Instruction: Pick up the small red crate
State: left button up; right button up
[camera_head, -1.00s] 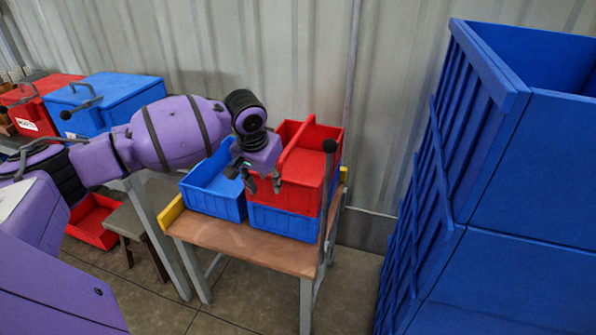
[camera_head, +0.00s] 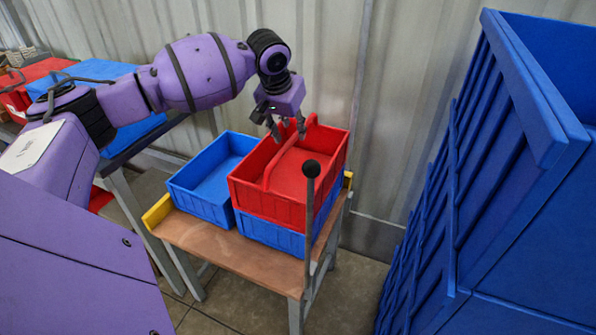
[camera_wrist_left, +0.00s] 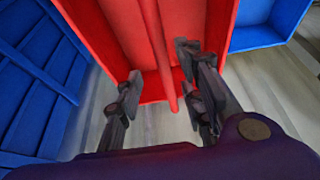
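A red crate (camera_head: 265,205) with a long carrying handle (camera_head: 283,155) stands on a blue crate (camera_head: 270,235) on a small wooden-topped table. My left gripper (camera_head: 287,130) hangs over the far end of the red crate, close to the handle. In the left wrist view the gripper (camera_wrist_left: 160,85) is open, with its fingers apart on either side of the red handle bar (camera_wrist_left: 158,45). I cannot tell whether a finger touches the bar. My right gripper is not in view.
An open blue crate (camera_head: 205,190) stands left of the stack on the table (camera_head: 230,258). A rod with a black knob (camera_head: 311,168) rises at the table's near right. A tall blue slatted container (camera_head: 500,180) stands at right. A corrugated wall is behind.

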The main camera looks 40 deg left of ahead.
aim_at(294, 136)
pick_arm(q)
jog(key=x, duration=0.6)
jog(key=shift+w+a+r+b, duration=0.15)
jog(key=shift+w+a+b, duration=0.15)
jog(key=shift+b, duration=0.1)
grip_shut()
jog(key=shift+r, duration=0.15)
